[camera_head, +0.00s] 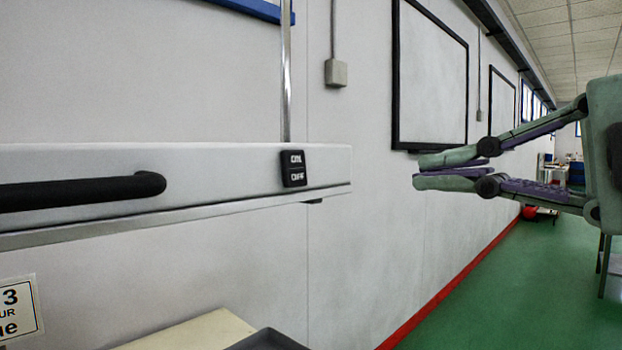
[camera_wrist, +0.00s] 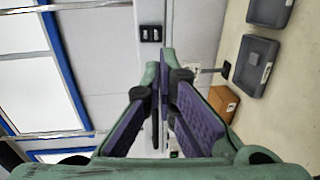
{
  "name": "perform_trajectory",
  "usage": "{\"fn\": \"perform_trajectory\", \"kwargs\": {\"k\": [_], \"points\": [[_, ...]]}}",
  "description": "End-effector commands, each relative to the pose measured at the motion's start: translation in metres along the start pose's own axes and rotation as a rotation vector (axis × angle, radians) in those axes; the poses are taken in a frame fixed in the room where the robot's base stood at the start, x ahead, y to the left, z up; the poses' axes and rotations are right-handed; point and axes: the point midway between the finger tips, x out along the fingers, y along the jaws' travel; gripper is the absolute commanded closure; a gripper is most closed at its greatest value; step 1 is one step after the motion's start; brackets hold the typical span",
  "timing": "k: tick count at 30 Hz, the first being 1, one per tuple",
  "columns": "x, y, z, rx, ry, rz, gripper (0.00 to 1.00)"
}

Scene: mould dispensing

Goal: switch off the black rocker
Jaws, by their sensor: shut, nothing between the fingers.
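The black rocker (camera_head: 293,168) sits at the right end of the front face of a pale horizontal panel (camera_head: 225,165). It is marked ON on its upper half and OFF on its lower half. It also shows as a small dark block in the wrist view (camera_wrist: 151,34), above my fingertips. My gripper (camera_head: 447,169) is green and purple and reaches in from the right. Its fingers are shut with nothing between them, and a clear gap lies between the fingertips and the rocker. In the wrist view my gripper (camera_wrist: 160,75) points toward the panel. I cannot tell which half of the rocker is pressed.
A black bar handle (camera_head: 80,192) sticks out from the panel's left part. A metal post (camera_head: 286,75) rises behind the rocker. Dark grey trays (camera_wrist: 254,66) and a brown box (camera_wrist: 222,102) lie at the right in the wrist view. The green floor (camera_head: 500,285) is open below my gripper.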

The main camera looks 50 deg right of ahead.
Motion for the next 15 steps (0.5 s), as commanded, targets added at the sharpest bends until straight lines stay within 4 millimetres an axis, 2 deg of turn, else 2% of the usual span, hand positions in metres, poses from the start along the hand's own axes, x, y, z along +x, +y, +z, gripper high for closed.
{"fn": "perform_trajectory", "kwargs": {"k": [5, 8, 15], "points": [[0.003, 0.001, 0.0, -0.001, 0.0, 0.0, 1.0], [0.012, 0.001, 0.0, -0.001, 0.0, 0.0, 1.0], [0.059, 0.001, 0.0, 0.0, 0.0, -0.002, 1.0]]}}
